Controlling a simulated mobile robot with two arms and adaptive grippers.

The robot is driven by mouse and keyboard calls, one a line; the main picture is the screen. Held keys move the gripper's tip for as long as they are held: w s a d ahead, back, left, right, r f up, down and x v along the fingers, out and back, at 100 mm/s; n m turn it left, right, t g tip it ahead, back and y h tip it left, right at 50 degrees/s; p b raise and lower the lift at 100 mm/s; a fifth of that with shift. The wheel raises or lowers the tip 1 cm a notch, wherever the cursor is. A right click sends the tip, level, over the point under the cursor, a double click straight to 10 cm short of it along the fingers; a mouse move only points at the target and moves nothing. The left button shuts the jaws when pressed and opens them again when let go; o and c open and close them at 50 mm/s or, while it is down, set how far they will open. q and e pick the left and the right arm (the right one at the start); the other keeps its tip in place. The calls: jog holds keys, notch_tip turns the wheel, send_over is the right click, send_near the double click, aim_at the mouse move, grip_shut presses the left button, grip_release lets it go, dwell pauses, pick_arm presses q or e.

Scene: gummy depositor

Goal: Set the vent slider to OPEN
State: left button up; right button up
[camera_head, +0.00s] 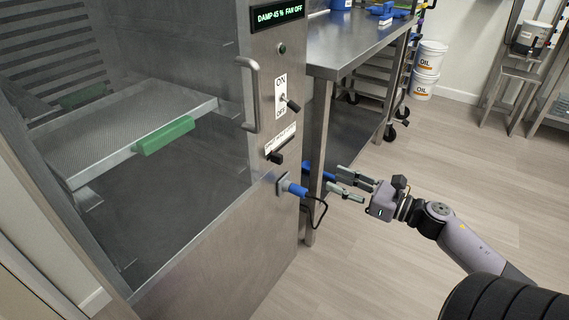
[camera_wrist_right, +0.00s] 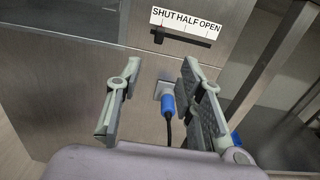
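The vent slider is a black knob (camera_head: 276,157) on the steel cabinet's right front post, under a white label. In the right wrist view the knob (camera_wrist_right: 159,37) sits at the left end of its slot, under SHUT on the label (camera_wrist_right: 186,21) reading SHUT, HALF, OPEN. The slot runs right, empty, toward OPEN. My right gripper (camera_head: 338,179) is open and empty, to the right of the post and apart from the slider. In the wrist view the slider shows beyond and above its spread fingers. My left gripper is not in view.
A blue plug (camera_head: 297,188) with a black cable sticks out below the slider. Above are an ON/OFF switch (camera_head: 291,103), a door handle (camera_head: 251,95) and a display reading DAMP 45 %, FAN OFF (camera_head: 278,15). A steel table (camera_head: 345,45) stands behind. Floor at right is clear.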

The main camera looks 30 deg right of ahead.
aim_at(282, 159)
jog(key=b+x, duration=0.1)
jog(key=x, duration=1.6)
jog(key=shift+w, duration=0.1)
jog(key=shift+c, duration=0.5)
grip_shut()
